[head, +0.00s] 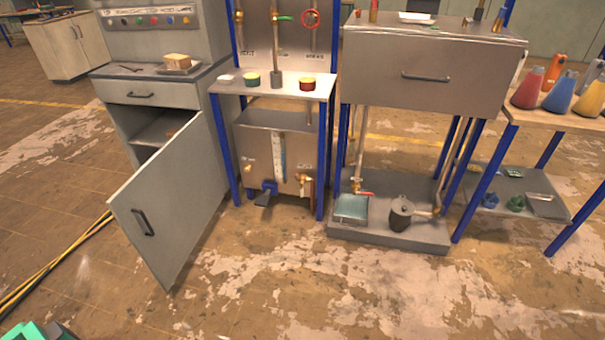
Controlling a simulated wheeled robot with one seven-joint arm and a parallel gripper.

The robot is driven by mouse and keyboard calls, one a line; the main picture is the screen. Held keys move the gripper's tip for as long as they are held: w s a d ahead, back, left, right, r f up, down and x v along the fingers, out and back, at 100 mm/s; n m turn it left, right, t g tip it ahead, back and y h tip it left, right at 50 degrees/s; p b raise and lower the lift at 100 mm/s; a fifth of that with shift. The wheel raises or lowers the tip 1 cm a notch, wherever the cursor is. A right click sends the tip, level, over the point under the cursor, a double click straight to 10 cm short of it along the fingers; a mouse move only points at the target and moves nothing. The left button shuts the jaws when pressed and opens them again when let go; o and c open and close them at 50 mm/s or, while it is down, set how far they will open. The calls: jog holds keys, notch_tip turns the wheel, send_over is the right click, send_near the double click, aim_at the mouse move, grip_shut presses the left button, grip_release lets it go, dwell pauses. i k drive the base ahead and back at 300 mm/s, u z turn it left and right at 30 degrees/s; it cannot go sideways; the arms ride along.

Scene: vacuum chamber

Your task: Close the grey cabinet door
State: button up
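The grey cabinet (147,93) stands at the left, with a control panel above and a shut drawer below its top. Its grey door (178,200) is wide open and swings out toward me, hinged on the right side. A dark handle (142,222) sits near the door's free edge. The cabinet's inside shows a shelf (160,127) in shadow. A green and dark part, probably of my gripper (38,332), shows at the bottom left corner, well apart from the door. Its fingers are mostly cut off, so its opening cannot be told.
A blue-legged bench with valves (275,87) stands right of the cabinet, close to the door's hinge side. A grey drawer unit (430,75) and a table with coloured flasks (558,92) stand farther right. Yellow cables (50,262) lie on the floor left of the door. The front floor is clear.

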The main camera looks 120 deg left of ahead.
aim_at(164, 209)
jog(key=u, duration=1.5)
jog(key=i, duration=0.1)
jog(key=u, duration=3.2)
jog(key=i, duration=1)
jog(key=z, duration=0.25)
jog(key=k, duration=0.25)
jog(key=z, duration=0.05)
